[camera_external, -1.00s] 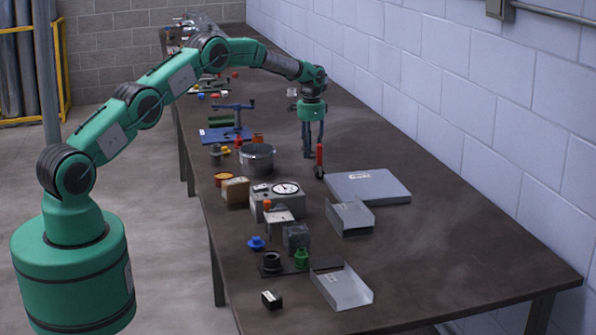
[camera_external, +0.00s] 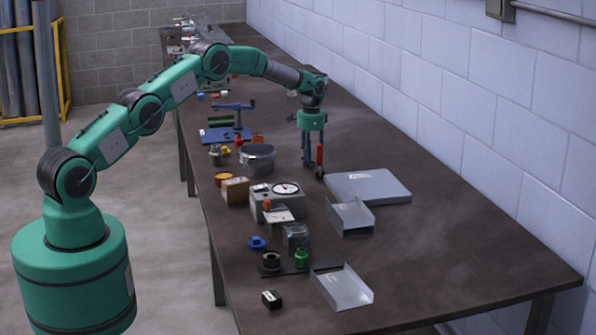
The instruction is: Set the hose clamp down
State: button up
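My gripper (camera_external: 312,160) points straight down, with its fingertips low over the middle of the table (camera_external: 440,250). A slim red-handled tool (camera_external: 319,154) with a dark round end shows at the right finger. I cannot tell whether the gripper holds it or it stands just beside the fingers. I cannot make out the hose clamp for certain; it may be hidden between the fingers or too small to see. The finger opening is too small to judge.
A metal pot (camera_external: 257,158) and a grey gauge box (camera_external: 276,203) stand left of my gripper. A flat grey case (camera_external: 370,186) and a sheet-metal channel (camera_external: 349,217) lie to its right and front. The table's right front is clear.

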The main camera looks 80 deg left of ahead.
aim_at(311, 162)
jog(key=shift+o, duration=1.1)
jog(key=shift+r, duration=0.1)
notch_tip(311, 162, up, 12)
jog(key=p, duration=0.2)
dwell(0.5)
